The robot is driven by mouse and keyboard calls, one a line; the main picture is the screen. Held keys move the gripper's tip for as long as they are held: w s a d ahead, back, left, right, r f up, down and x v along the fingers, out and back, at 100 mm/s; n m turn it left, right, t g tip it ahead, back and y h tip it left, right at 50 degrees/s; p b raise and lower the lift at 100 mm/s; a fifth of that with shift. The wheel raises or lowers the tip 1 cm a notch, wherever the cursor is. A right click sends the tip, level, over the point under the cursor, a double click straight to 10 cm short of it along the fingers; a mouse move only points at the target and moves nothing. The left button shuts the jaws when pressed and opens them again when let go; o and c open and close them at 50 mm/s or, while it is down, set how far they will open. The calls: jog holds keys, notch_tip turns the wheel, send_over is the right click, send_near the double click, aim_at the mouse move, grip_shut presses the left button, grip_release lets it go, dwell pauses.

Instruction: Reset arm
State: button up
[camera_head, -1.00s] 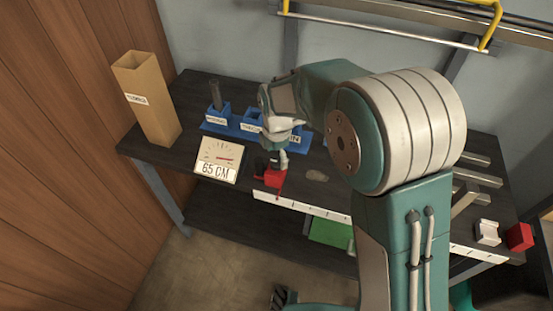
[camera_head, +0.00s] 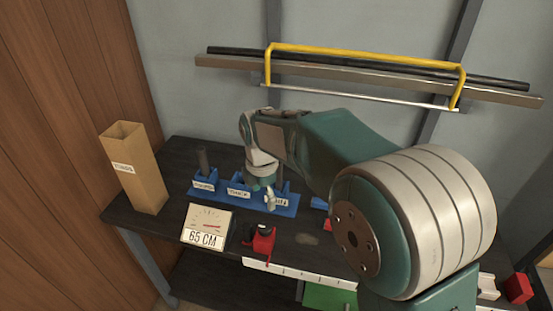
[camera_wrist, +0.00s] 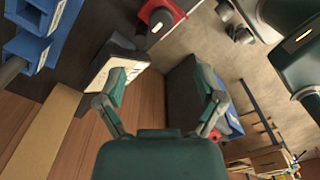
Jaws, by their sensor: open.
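My arm reaches over the dark workbench (camera_head: 170,225) in the head view, with my gripper (camera_head: 269,198) in front of the blue holder (camera_head: 232,193). In the wrist view my gripper (camera_wrist: 163,90) has its two green fingers spread wide, with nothing between them. The red clamp-like device (camera_head: 262,241) stands on the bench's front edge, below and apart from the gripper. My forearm hides part of the bench on the right.
A white "65 CM" gauge (camera_head: 206,227) stands left of the red device. A tall tan box (camera_head: 137,170) is at the bench's left end. Red blocks (camera_head: 518,287) lie at the right.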

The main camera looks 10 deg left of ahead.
jog(key=s+d+r+m+t, duration=0.1)
jog(key=s+d+r+m, duration=0.2)
jog(key=d+r+m, duration=0.4)
jog(key=s+d+r+m+t, duration=0.1)
jog(key=s+d+r+m, duration=0.3)
jog(key=d, duration=0.5)
jog(key=s+d+f+m+t, duration=0.1)
jog(key=s+d+m+t, duration=0.2)
jog(key=s+d+m, duration=0.8)
jog(key=s+m, duration=0.2)
jog(key=m, duration=0.2)
jog(key=shift+s+d+f+t, duration=0.15)
jog(key=shift+d+f+t, duration=0.15)
jog(key=shift+d+f, duration=0.05)
